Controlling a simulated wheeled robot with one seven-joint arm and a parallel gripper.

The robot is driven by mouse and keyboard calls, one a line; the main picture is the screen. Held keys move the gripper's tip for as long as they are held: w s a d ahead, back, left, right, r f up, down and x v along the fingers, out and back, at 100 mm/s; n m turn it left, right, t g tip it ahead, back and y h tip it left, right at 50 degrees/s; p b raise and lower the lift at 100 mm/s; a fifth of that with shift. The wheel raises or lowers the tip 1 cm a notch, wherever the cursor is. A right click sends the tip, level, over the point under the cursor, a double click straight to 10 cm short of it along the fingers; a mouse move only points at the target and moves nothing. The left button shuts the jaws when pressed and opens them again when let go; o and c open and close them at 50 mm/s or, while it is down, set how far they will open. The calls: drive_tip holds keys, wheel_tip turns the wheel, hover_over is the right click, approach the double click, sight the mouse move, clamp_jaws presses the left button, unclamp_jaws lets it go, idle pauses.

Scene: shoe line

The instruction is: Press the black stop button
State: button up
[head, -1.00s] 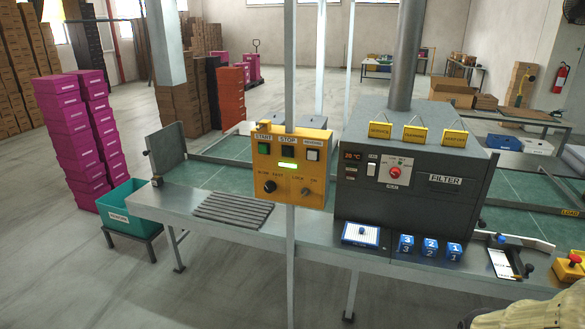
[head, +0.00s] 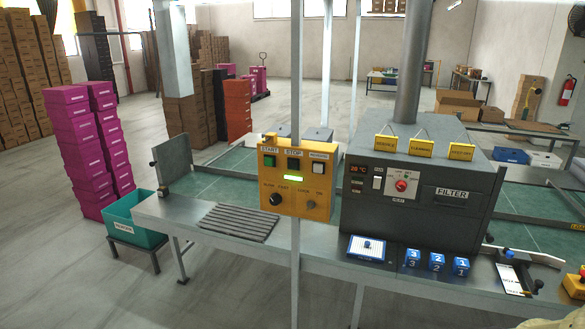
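The black stop button (head: 293,165) sits on the yellow control box (head: 296,205), under a label reading STOP. A green button (head: 269,160) under START is on its left, and a white button (head: 318,168) is on its right. A lit green display (head: 296,178) lies below the stop button, with a black knob (head: 275,199) and a small key switch lower down. The box is fixed to a thin metal post. My gripper is not in view; a pale blurred shape at the bottom right edge is unclear.
A dark grey machine (head: 412,215) labelled FILTER stands right of the box. Blue numbered blocks (head: 436,262) and a blue-white pad (head: 367,248) lie on the metal bench before it. A ribbed mat (head: 238,222) and a teal bin (head: 133,226) are to the left. The near floor is clear.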

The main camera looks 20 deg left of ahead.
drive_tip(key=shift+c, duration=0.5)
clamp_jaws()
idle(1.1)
